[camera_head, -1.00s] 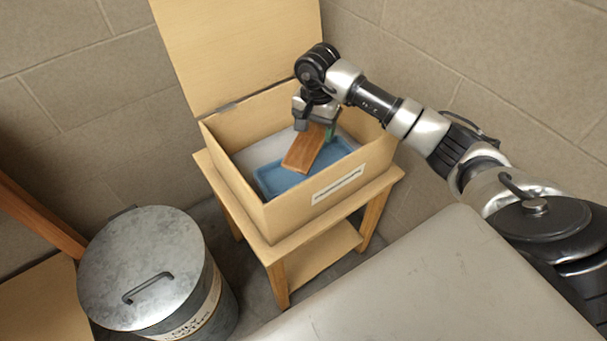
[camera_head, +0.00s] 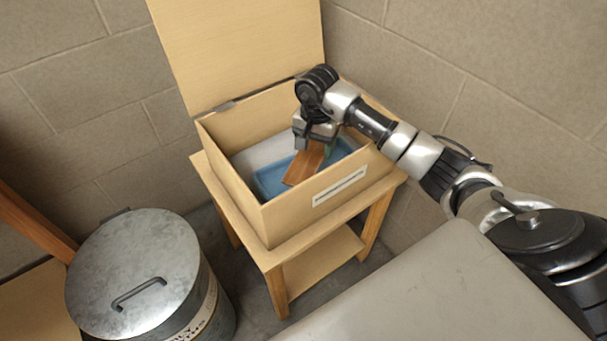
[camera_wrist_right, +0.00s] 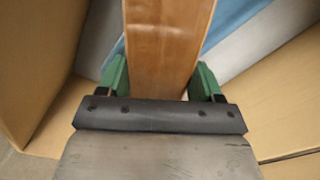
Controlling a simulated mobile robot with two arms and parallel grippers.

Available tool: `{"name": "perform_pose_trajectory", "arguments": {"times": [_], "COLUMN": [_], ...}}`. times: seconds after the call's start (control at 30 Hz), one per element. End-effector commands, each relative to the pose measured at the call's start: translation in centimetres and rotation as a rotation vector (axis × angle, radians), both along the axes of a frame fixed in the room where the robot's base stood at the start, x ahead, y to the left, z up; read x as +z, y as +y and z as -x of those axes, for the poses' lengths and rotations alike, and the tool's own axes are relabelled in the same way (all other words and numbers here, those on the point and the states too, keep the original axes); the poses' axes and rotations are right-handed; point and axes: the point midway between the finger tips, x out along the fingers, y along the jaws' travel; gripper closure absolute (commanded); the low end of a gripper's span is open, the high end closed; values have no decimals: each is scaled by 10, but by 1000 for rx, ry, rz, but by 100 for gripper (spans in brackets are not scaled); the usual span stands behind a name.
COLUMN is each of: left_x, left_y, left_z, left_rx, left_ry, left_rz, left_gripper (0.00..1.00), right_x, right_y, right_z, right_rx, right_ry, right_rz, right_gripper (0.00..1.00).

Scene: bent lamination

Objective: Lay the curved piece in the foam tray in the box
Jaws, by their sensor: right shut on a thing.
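The curved piece (camera_head: 303,164) is a brown wooden strip. My right gripper (camera_head: 322,148) is shut on it, with green fingers on both sides of the strip in the right wrist view (camera_wrist_right: 158,80). The strip hangs tilted inside the open box (camera_head: 232,180), over the blue foam tray (camera_head: 268,184). Whether its lower end touches the tray I cannot tell. The tray lies in the box, and a blue part of it shows beside the strip in the right wrist view (camera_wrist_right: 232,18). My left gripper is not in view.
The box lid (camera_head: 240,50) stands open at the back. The box sits on a wooden stand (camera_head: 270,255). A lidded metal bin (camera_head: 135,270) stands at the lower left. A pale grey surface (camera_head: 430,290) fills the lower right. Block walls are close behind.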

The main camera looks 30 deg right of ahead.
Motion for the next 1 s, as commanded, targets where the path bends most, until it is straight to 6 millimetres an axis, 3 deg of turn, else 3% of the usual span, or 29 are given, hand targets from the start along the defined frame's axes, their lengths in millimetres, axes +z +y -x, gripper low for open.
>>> {"name": "perform_pose_trajectory", "arguments": {"times": [0.37,0.4,0.6,0.87,1.0], "left_x": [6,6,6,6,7], "left_y": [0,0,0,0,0], "left_z": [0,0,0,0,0], "left_rx": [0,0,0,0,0], "left_ry": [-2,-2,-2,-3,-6], "left_rz": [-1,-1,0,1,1], "left_gripper": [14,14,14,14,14], "right_x": [-2,-2,-2,-1,11], "right_y": [0,0,0,0,0], "right_z": [0,0,0,0,-1], "right_rx": [0,0,0,1,2], "right_ry": [-1,-1,-1,0,-3], "right_rz": [-1,-1,-1,0,-1], "right_gripper": [60,33,5,5,5]}}
